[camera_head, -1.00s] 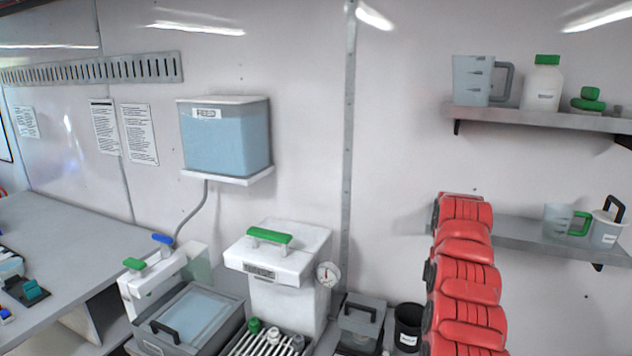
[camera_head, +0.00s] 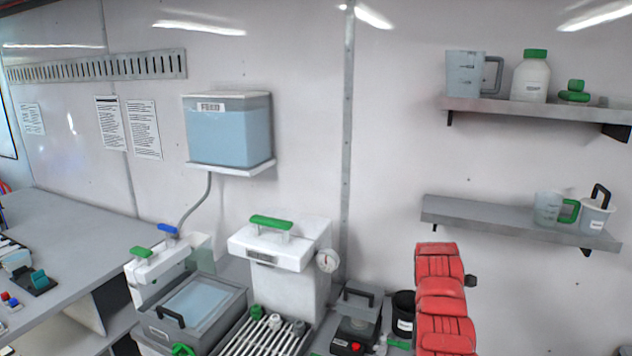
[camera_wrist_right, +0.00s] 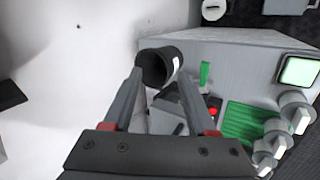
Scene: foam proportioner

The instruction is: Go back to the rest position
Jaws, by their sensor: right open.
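My right gripper (camera_wrist_right: 162,68) is open in the right wrist view, its two grey fingers apart with nothing held between them. A black cup (camera_wrist_right: 153,68) shows beyond and between the fingertips; the gap in depth is hard to judge. My red right arm (camera_head: 440,300) rises from the bottom right of the head view, in front of the wall and below the lower shelf. Its gripper is not clearly visible there. My left gripper is in neither view.
The white unit with a green handle (camera_head: 270,222) and gauge stands left of my arm, beside a grey box (camera_head: 355,315) and the black cup (camera_head: 403,312). The lower shelf (camera_head: 480,222) holds jugs. A blue tank (camera_head: 229,135) hangs on the wall.

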